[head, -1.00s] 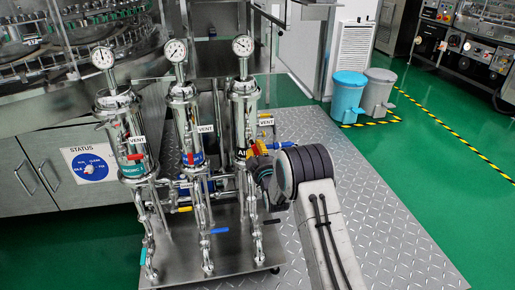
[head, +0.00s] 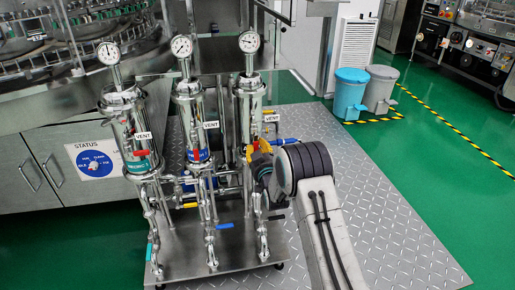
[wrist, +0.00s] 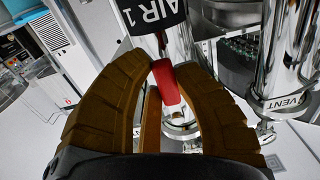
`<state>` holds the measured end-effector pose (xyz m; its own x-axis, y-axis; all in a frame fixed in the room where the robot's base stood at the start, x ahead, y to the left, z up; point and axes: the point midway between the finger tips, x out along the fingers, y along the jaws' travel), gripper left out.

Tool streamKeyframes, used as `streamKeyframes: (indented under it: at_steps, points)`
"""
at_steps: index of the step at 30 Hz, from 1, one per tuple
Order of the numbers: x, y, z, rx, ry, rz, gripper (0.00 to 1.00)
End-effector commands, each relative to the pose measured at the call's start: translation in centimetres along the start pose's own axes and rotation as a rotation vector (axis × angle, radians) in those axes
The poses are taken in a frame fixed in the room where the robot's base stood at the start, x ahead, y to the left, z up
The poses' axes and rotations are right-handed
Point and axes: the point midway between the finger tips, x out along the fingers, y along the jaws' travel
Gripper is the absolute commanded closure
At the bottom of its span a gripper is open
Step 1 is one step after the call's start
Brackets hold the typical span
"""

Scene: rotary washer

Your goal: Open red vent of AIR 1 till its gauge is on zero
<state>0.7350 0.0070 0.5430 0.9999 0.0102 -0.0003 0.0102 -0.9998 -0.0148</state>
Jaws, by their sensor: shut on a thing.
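The AIR 1 filter housing (head: 250,105) is the rightmost of three upright steel housings in the head view. Its round gauge (head: 249,41) is on top; the needle is too small to read surely. The AIR 1 label (wrist: 152,14) shows at the top of the wrist view. The red vent handle (wrist: 166,82) is between the brown fingertips of my gripper (wrist: 165,75), which is shut on it. In the head view my gripper (head: 254,149) is at the front of the housing, and the handle is mostly hidden there.
Two other housings with gauges (head: 181,46) (head: 109,53) and VENT tags stand to the left. Pipes and coloured valve handles, including a blue one (head: 224,226), fill the steel stand below. Two bins (head: 350,95) stand behind right. The tread-plate floor (head: 390,225) at right is clear.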

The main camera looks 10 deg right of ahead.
Motion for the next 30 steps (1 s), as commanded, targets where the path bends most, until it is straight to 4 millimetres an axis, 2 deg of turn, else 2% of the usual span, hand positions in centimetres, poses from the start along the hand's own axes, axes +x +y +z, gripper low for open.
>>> streamKeyframes:
  at_steps: [6,7,16,25,30]
  points:
    - [0.0,0.2,-0.1,0.002,0.003,0.002,1.0]
    - [0.0,0.2,-0.1,0.002,0.003,0.002,0.74]
    - [0.0,0.1,-0.1,0.001,0.002,0.001,0.47]
    - [-0.1,0.0,0.0,0.0,0.0,0.0,0.47]
    - [-1.0,0.0,0.0,0.0,-0.001,0.0,0.47]
